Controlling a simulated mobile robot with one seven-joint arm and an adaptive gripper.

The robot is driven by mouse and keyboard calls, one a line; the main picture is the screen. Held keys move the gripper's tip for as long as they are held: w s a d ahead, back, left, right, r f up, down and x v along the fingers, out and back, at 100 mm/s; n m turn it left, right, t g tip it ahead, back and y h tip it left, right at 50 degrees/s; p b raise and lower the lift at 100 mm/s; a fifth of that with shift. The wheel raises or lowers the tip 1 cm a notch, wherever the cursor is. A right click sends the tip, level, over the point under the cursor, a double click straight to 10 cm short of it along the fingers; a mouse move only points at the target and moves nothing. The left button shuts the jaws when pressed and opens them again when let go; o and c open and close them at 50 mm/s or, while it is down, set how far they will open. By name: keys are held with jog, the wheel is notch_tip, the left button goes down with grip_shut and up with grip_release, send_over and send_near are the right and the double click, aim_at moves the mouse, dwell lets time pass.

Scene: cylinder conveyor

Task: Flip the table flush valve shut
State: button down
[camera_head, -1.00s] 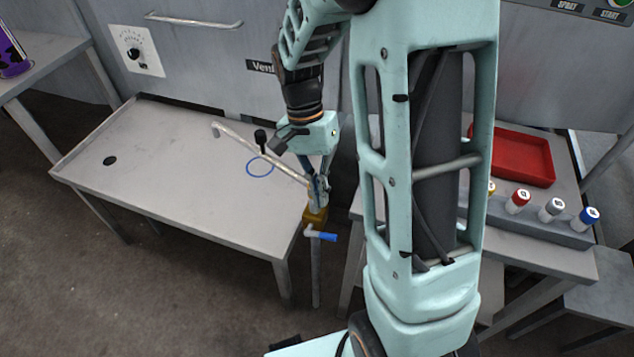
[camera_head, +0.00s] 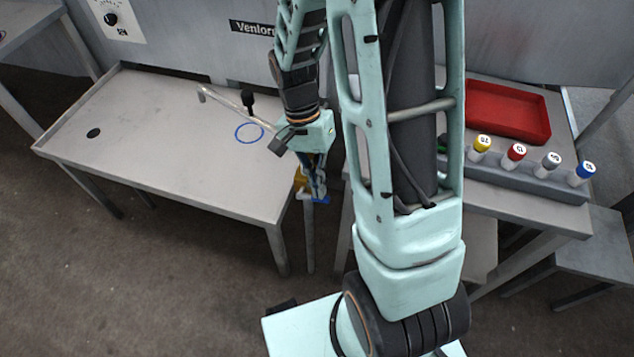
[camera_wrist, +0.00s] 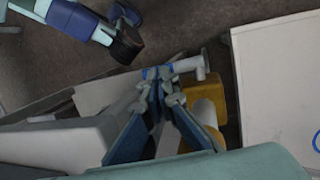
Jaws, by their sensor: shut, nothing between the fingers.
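The flush valve is at the near right corner of the sink table. Its yellow body (camera_head: 299,181) shows partly behind my gripper in the head view, and also in the wrist view (camera_wrist: 206,93). Its blue handle (camera_head: 324,201) is mostly hidden by the fingers; in the wrist view a blue piece (camera_wrist: 158,72) shows at the fingertips beside a pale pipe end (camera_wrist: 190,66). My gripper (camera_head: 319,193) is shut and empty, pointing down at the handle. It also shows in the wrist view (camera_wrist: 163,90). I cannot tell whether the fingers touch the handle.
The sink table (camera_head: 150,150) bears a bent metal spout (camera_head: 228,103), a blue ring (camera_head: 249,133) and a drain hole. On the right table are a red tray (camera_head: 508,112) and a grey rack (camera_head: 530,178) with several capped tubes. A gap separates the tables.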

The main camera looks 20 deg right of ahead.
jog(key=shift+s+d+f, duration=0.2)
jog(key=shift+s+f, duration=0.05)
jog(key=shift+f, duration=0.2)
jog(key=shift+s+d+f, duration=0.15)
jog(key=shift+s+f, duration=0.05)
jog(key=shift+f, duration=0.2)
jog(key=shift+s+d, duration=0.1)
jog(key=s+d+p+v, duration=0.1)
jog(key=p+v, duration=0.4)
jog(key=v, duration=0.9)
jog(key=shift+d+r+p, duration=0.35)
jog(key=shift+d+r, duration=0.15)
jog(key=shift+d, duration=0.05)
jog(key=shift+d, duration=0.1)
